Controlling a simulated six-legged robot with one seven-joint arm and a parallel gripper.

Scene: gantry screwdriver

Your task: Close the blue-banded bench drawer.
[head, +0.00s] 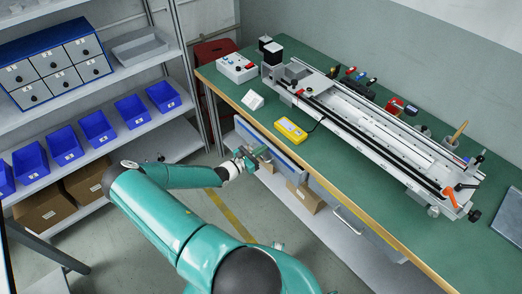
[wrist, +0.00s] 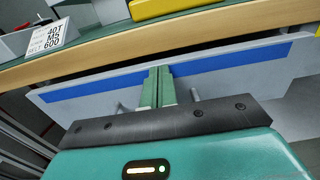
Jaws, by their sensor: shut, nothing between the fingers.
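The blue-banded drawer (head: 283,158) is under the front edge of the green-topped bench. In the wrist view its grey front (wrist: 240,72) with the blue band spans the picture, slightly tilted. A dark gap shows between the front's top edge and the bench top; I cannot tell how far the drawer stands out. My gripper (head: 262,152) is at the drawer front. In the wrist view its green fingers (wrist: 158,74) are shut and empty, in front of the band near the middle. Parts of the handle (wrist: 195,96) show beside the fingers; the rest is hidden. Contact with the front is unclear.
The bench top (head: 222,90) bears a long rail machine (head: 365,130), a yellow meter (head: 291,131), a white label block (head: 253,101) and a control box (head: 237,68). A lower shelf holds a carton (head: 306,197). Shelves with blue bins (head: 98,126) stand at left. Open floor lies between.

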